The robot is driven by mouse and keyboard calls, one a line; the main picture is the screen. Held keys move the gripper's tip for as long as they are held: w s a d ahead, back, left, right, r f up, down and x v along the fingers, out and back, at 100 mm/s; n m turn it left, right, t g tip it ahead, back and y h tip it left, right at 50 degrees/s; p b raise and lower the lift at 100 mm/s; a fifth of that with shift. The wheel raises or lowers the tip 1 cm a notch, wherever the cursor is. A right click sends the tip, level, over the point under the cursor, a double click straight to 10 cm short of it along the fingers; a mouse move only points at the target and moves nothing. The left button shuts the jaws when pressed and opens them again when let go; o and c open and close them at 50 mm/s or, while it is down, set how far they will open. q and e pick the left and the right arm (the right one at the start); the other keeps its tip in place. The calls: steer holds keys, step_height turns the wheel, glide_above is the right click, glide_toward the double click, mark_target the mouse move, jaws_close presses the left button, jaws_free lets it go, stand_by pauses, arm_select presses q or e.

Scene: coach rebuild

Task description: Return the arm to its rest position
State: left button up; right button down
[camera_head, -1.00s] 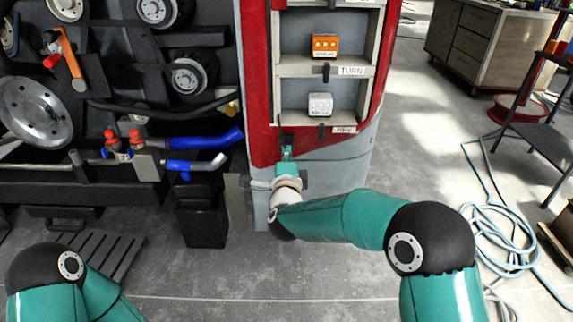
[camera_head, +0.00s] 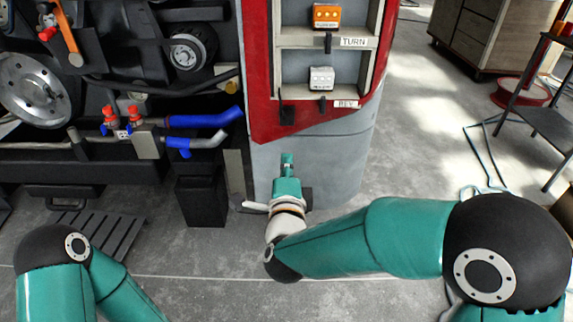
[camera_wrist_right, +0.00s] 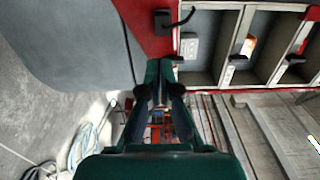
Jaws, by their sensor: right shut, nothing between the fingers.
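My right arm (camera_head: 390,240) reaches in from the right in the head view. Its gripper (camera_head: 287,160) is shut and empty, in front of the grey lower part of the red and grey panel (camera_head: 335,160), below the shelf labelled REV. In the right wrist view the right gripper's fingers (camera_wrist_right: 161,85) are together with nothing held. My left arm (camera_head: 65,270) shows at the lower left, but its gripper is outside the picture.
The panel's shelves hold an orange box (camera_head: 326,16) and a white box (camera_head: 321,80). A dark engine bay with red-capped valves (camera_head: 110,115) and blue hoses (camera_head: 205,122) is at left. A black bin (camera_head: 201,200) stands left of my right gripper. A pale hose (camera_head: 485,160) lies on the right floor.

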steer(key=shift+d, duration=0.15)
stand_by(0.3)
steer(key=w+d+f+g+h, duration=0.2)
steer(key=d+f+g+h, duration=0.1)
steer(key=d+f, duration=1.05)
steer(key=s+d+f+n+g+y, duration=0.1)
steer(key=s+d+f+n+g, duration=0.2)
steer(key=f, duration=0.6)
steer(key=s+f+g+y, duration=0.1)
steer(key=s+f+g, duration=0.1)
steer(key=s+f, duration=0.45)
steer(key=s+a+f+n+g+y, duration=0.2)
steer(key=s+f+n+g+y, duration=0.15)
steer(key=s+f, duration=0.55)
steer(key=s+a+f+n+g+y, duration=0.1)
steer(key=s+a+n+g, duration=0.2)
steer(key=s+n, duration=0.25)
steer(key=s+a+f+n+g+y, duration=0.2)
steer(key=s+a+n+g, duration=0.15)
steer(key=s, duration=0.25)
step_height(320, 180, up, 25)
steer(key=n+p, duration=0.1)
steer(key=p, duration=2.4)
steer(key=shift+s+d+r+t, duration=0.2)
steer(key=shift+d+t, duration=0.1)
steer(key=shift+d, duration=0.05)
